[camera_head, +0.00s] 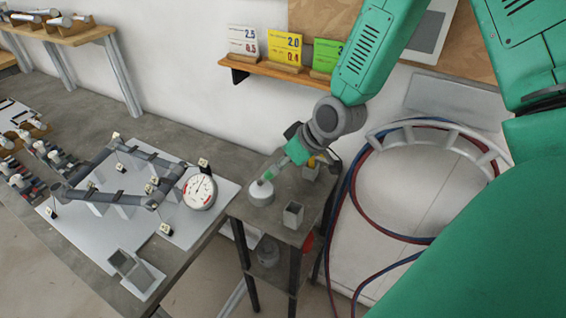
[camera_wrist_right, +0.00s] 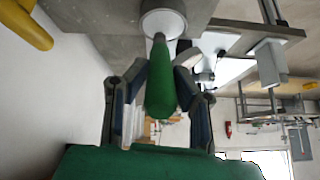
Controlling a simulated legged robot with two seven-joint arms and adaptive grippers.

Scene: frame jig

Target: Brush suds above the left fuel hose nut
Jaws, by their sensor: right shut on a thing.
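My right gripper (camera_head: 299,152) is shut on a green-handled brush (camera_head: 269,174) over the small dark stand. In the right wrist view the green handle (camera_wrist_right: 161,85) sits between the two fingers. The brush's lower end is at a round white pot (camera_head: 261,192), which also shows in the wrist view (camera_wrist_right: 163,20); the bristles are hidden. A grey tube frame (camera_head: 110,197) lies on a white plate (camera_head: 180,223) on the bench, with small tags along it. I cannot tell which fitting is the left fuel hose nut. My left gripper is not in view.
A round gauge (camera_head: 200,190) stands at the frame's right end. A grey square cup (camera_head: 293,215) and a yellow item (camera_head: 310,169) are on the stand (camera_head: 255,220). Red and blue hoses (camera_head: 352,205) hang at the right. A card shelf (camera_head: 270,72) is above.

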